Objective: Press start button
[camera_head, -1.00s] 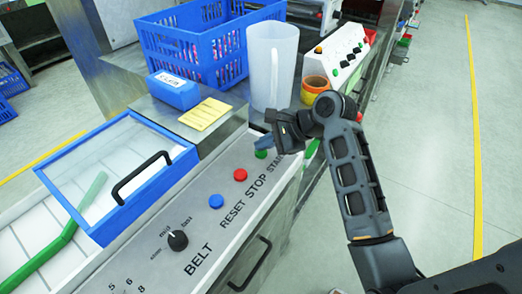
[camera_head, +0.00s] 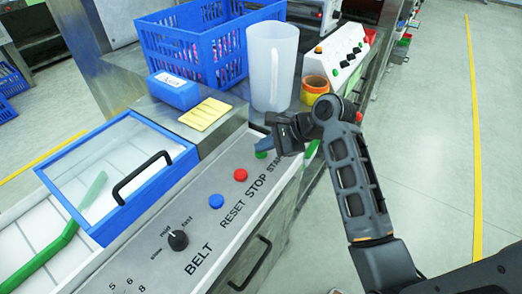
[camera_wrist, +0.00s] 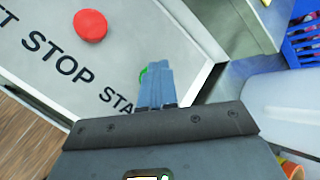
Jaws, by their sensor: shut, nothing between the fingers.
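The green start button (camera_head: 261,155) is on the grey control panel (camera_head: 205,232), at the "START" label. My gripper (camera_head: 262,146) is shut and empty, with its fingertips right over the button. In the wrist view the closed blue-grey fingers (camera_wrist: 156,84) cover most of the green button (camera_wrist: 142,75); only its left edge shows. I cannot tell whether the fingertips touch it. The red stop button (camera_head: 240,175) and the blue reset button (camera_head: 216,201) lie further along the panel. The red button also shows in the wrist view (camera_wrist: 90,25).
A clear jug (camera_head: 270,68), a yellow note (camera_head: 206,114), a blue box (camera_head: 174,91) and a blue crate (camera_head: 195,48) stand behind the panel. An orange pot (camera_head: 314,89) is beside the jug. A speed knob (camera_head: 178,240) and black handles are nearer.

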